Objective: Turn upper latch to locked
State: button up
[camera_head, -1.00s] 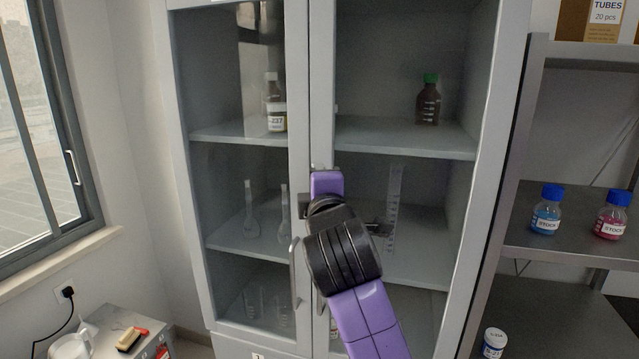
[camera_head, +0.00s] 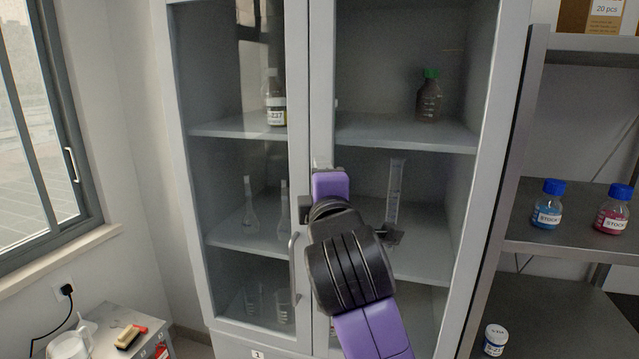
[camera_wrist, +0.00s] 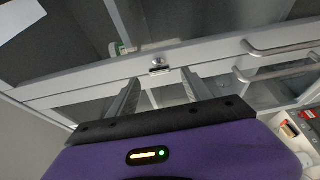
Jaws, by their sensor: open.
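The upper latch is a small metal piece (camera_wrist: 159,66) on the seam between the two glass cabinet doors. In the head view its pale top (camera_head: 321,163) shows just above my gripper (camera_head: 328,184), which hides the rest. In the wrist view my open gripper (camera_wrist: 160,84) points at the door frame, with one finger on each side of the latch. The latch lies a little beyond the fingertips, in line with the gap. Nothing is between the fingers. I cannot tell whether the fingertips touch the frame or which way the latch is turned.
The left door (camera_head: 299,95) is closed, with a vertical handle (camera_head: 294,270) below my gripper. A brown bottle (camera_head: 428,98) and glassware stand on shelves inside. A metal rack (camera_head: 575,261) with blue and red bottles stands at right; a window is at left.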

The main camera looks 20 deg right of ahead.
jog(key=v, duration=0.4)
jog(key=shift+b, duration=0.35)
jog(key=shift+w, duration=0.1)
